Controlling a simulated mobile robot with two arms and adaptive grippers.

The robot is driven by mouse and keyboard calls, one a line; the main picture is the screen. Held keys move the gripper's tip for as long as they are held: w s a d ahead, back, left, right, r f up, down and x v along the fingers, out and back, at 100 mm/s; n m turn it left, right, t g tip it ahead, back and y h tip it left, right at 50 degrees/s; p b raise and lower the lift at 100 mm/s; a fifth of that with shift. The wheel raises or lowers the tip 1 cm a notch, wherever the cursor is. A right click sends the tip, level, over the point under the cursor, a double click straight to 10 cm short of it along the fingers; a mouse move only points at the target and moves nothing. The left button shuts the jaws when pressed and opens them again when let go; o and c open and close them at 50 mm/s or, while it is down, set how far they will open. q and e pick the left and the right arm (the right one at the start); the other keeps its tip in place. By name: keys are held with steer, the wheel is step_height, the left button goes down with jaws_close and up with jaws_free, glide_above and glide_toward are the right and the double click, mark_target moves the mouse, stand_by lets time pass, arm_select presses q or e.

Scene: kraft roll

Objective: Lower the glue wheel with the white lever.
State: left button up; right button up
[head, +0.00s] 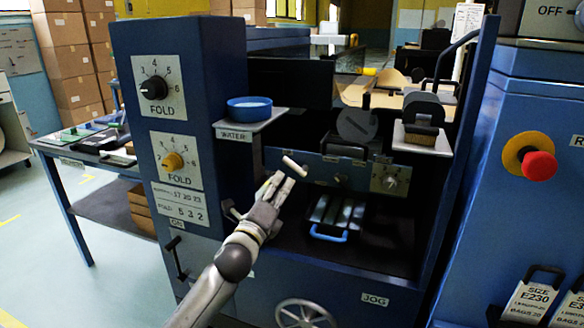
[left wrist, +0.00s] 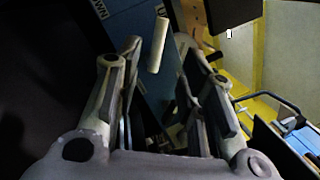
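The white lever (head: 294,166) is a short pale rod on the front of the blue machine, tilted in the head view. It also shows in the left wrist view (left wrist: 157,45), in the gap between my fingers and towards their tips. My left gripper (head: 279,182) is open just below and left of the lever; its two fingers also show spread in the left wrist view (left wrist: 165,70). I see no grip on the lever. A grey disc (head: 357,125) behind the panel may be the glue wheel; I cannot tell for sure. My right gripper is not in view.
A blue water dish (head: 249,109) stands on a shelf left above the lever. A dial (head: 390,179) sits on the panel to the right. A blue-handled tray (head: 328,236) lies below. A brush (head: 421,136) rests on the right shelf. A red stop button (head: 538,166) is far right.

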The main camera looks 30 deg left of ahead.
mark_target(292, 167)
arm_select(q)
steer(key=x, duration=0.7)
steer(key=shift+w+a+f+b, duration=0.1)
steer(key=shift+w+b, duration=0.2)
steer(key=shift+w+a, duration=0.15)
steer(key=shift+w, duration=0.5)
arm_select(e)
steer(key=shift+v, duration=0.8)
arm_select(q)
jaws_close()
